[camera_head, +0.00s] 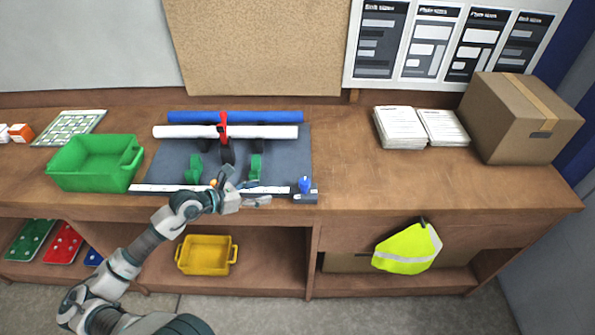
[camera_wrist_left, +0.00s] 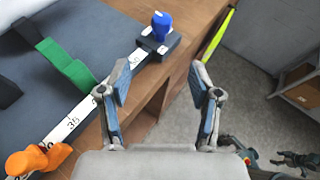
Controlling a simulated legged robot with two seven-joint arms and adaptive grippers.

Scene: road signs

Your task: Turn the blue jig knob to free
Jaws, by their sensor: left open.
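The blue jig knob (camera_head: 305,184) stands on a small dark block at the right end of the white ruler (camera_head: 160,188), along the front edge of the dark jig board (camera_head: 290,150). In the left wrist view the knob (camera_wrist_left: 161,24) is at the top, beyond the fingers, with its blue handle upright. My left gripper (camera_head: 249,192) is to the left of the knob in the head view. In the left wrist view the left gripper (camera_wrist_left: 164,85) is open, empty and apart from the knob. An orange knob (camera_wrist_left: 38,160) sits at the ruler's other part.
Green brackets (camera_head: 255,167) and a red clamp (camera_head: 223,130) stand on the board with a white tube (camera_head: 175,131) and a blue tube (camera_head: 190,117). A green bin (camera_head: 95,163) stands left. Papers (camera_head: 400,128) and a cardboard box (camera_head: 515,115) are right. The bench between is clear.

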